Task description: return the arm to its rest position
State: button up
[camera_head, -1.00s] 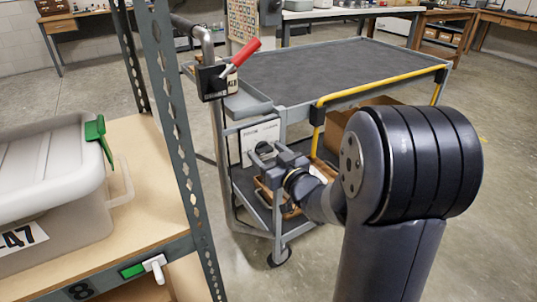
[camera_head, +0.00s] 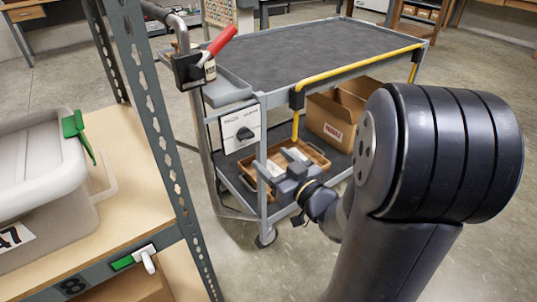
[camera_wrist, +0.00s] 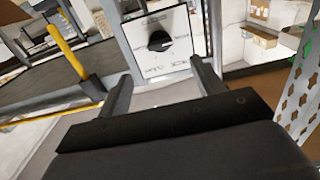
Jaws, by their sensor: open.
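My arm reaches in from the lower right of the head view, and my gripper (camera_head: 276,162) is in front of the near side of a grey cart. Its jaws are apart with nothing between them. In the wrist view my gripper (camera_wrist: 164,80) also shows two spread fingers. Beyond them is a white panel with a black knob (camera_wrist: 159,41). The same panel (camera_head: 240,129) is on the cart's end in the head view. I cannot tell the exact gap between my fingers and the cart.
The cart's top (camera_head: 300,55) is bare, with a yellow rail (camera_head: 350,68). A wooden tray (camera_head: 315,158) and a cardboard box (camera_head: 335,115) are on its lower shelf. At left, a shelf post (camera_head: 160,140) stands beside a lidded bin (camera_head: 40,175). Floor shows between shelf and cart.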

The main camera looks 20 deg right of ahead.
aim_at(248, 138)
dwell(0.3)
jog(key=b+x, duration=0.2)
jog(key=x, duration=0.8)
jog(key=shift+f, duration=0.1)
jog(key=shift+w+a, duration=0.15)
jog(key=shift+w, duration=0.25)
jog(key=shift+s, duration=0.15)
